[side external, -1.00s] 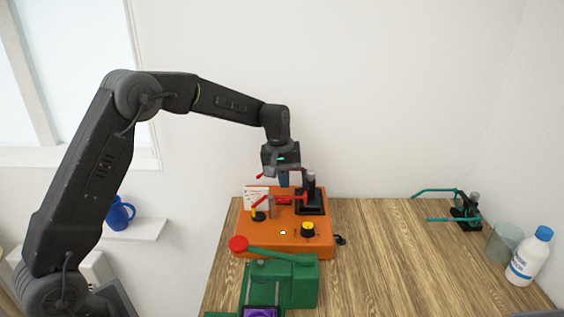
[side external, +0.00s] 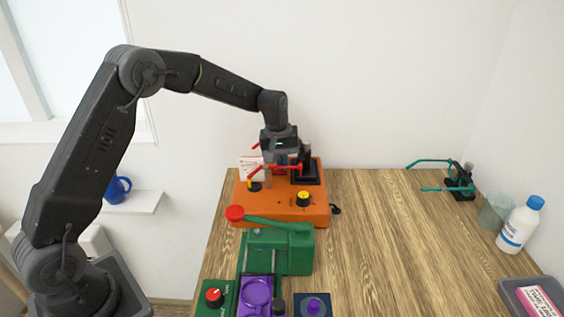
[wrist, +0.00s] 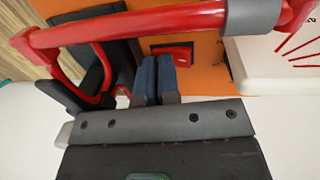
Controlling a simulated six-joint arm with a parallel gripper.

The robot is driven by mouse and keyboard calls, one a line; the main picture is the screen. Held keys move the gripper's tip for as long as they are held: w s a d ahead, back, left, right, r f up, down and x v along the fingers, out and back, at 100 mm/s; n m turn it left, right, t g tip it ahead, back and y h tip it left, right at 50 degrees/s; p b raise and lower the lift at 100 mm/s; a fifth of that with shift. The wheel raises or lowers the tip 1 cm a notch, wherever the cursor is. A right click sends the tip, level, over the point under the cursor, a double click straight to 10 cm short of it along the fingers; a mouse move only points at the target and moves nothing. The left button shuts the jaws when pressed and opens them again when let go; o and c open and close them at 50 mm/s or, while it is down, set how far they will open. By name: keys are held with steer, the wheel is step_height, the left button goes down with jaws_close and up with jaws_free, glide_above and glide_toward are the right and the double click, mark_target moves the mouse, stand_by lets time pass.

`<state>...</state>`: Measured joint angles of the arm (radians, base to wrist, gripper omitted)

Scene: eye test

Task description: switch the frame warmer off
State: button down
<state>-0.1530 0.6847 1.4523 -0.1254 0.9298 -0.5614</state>
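The orange frame warmer (side external: 275,212) stands at the back of the table, with a yellow-topped black knob (side external: 303,198) on its front. Its small front indicator looks dark. A red switch (wrist: 172,51) on the orange housing shows in the wrist view. My gripper (side external: 282,160) points down at the back of the warmer, behind the red spectacle frame (side external: 262,172). In the wrist view, my gripper's blue fingertips (wrist: 157,72) are side by side, shut with nothing between them, right beside the switch. I cannot tell whether they touch it.
The red spectacle frame and a black stand (side external: 307,172) crowd the gripper. A green press (side external: 282,250) with a red-ended lever stands in front. Green spectacles (side external: 443,189), a cup (side external: 492,213) and a bottle (side external: 518,226) are at the right. The middle right is clear.

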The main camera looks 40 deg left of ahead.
steer(key=shift+s+a+f, duration=0.1)
steer(key=shift+s+f, duration=0.1)
steer(key=shift+f, duration=0.2)
steer(key=shift+s+a, duration=0.5)
steer(key=shift+a, duration=0.1)
steer(key=shift+r, duration=0.1)
step_height(320, 180, up, 14)
steer(key=a, duration=0.1)
steer(key=shift+s+r, duration=0.2)
steer(key=shift+s, duration=0.25)
